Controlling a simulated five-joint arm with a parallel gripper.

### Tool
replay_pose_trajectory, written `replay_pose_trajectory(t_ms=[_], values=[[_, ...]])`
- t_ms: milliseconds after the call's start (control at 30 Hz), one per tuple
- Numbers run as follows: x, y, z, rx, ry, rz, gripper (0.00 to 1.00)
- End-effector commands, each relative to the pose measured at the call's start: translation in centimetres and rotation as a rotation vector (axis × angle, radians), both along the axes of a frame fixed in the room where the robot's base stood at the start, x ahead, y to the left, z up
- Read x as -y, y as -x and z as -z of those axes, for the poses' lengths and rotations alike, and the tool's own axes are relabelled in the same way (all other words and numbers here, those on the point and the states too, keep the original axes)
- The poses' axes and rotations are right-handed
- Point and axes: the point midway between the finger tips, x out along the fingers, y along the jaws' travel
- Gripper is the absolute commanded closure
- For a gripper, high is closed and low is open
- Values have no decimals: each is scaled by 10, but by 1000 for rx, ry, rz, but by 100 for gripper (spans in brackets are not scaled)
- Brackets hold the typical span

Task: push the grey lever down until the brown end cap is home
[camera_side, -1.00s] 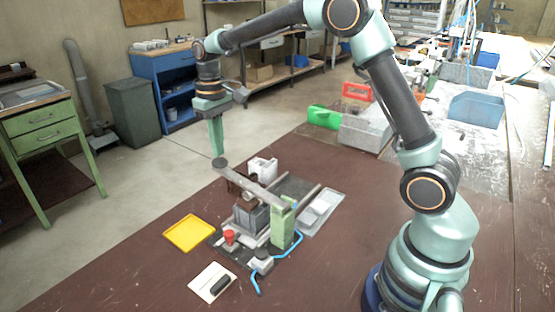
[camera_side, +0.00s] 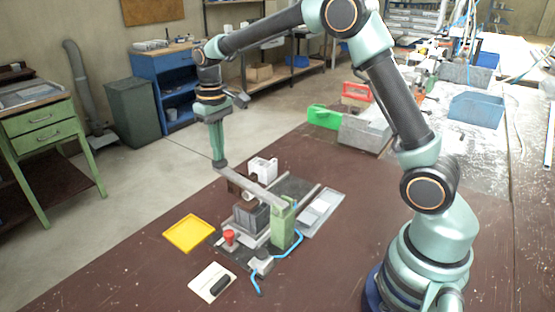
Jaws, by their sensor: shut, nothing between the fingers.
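The grey lever (camera_side: 256,189) runs from the green post (camera_side: 282,229) of the clamp fixture up and left to its rounded free end. It slopes only slightly across the fixture. My gripper (camera_side: 219,164) is shut and empty, pointing down, with its tips at the lever's free end. The tips look to be touching it from above. The brown end cap (camera_side: 235,188) shows below the lever, beside the dark grey block (camera_side: 251,217). The lever partly covers the cap, and I cannot tell how it sits against the block.
A yellow tray (camera_side: 189,233) lies left of the fixture. A white pad with a black piece (camera_side: 213,283) lies in front. A red button (camera_side: 229,237) and a blue hose (camera_side: 290,246) are at the fixture's front. A grey tray (camera_side: 321,212) lies to the right.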

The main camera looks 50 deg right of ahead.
Motion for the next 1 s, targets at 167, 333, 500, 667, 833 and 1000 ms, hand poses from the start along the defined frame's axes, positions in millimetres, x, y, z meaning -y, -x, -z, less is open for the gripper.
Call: replay_pose_trajectory(t_ms=[167,333,500,667,833,1000], values=[[0,0,8,-1,0,0,100],[0,0,16,-1,0,0,100],[0,0,20,-2,0,0,100],[0,0,19,-1,0,0,100],[0,0,20,-1,0,0,100],[0,0,24,-1,0,0,100]])
